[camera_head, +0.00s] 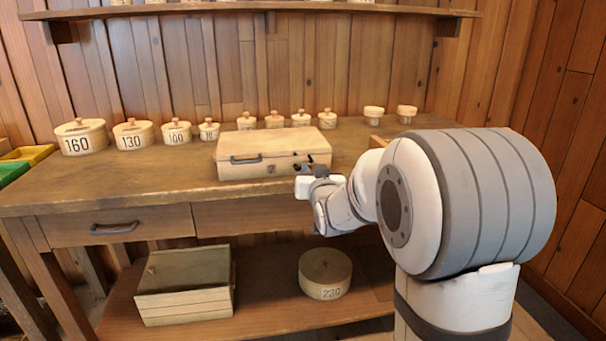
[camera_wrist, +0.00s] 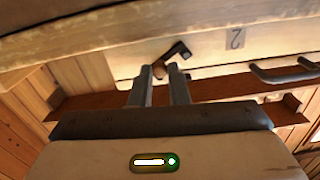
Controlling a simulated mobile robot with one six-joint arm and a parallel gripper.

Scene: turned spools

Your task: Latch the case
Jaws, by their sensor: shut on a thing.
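The case (camera_head: 262,142) is a pale wooden box on the bench with its lid down and a dark handle (camera_head: 246,160) on its front. My gripper (camera_head: 310,165) is at the right part of the case's front. In the wrist view, where the case front (camera_wrist: 215,50) appears above, my gripper (camera_wrist: 159,80) has its two fingers close together. They are shut on the small dark latch (camera_wrist: 178,51) on the case front, with a brownish bit showing between the tips. The fingers hide part of the latch, so how far it is turned is hard to tell.
Several numbered round boxes (camera_head: 82,138) and small lidded pots (camera_head: 274,119) stand along the back of the bench (camera_head: 180,180). A greenish wooden box (camera_head: 186,285) and a round box marked 230 (camera_head: 325,274) sit on the shelf below.

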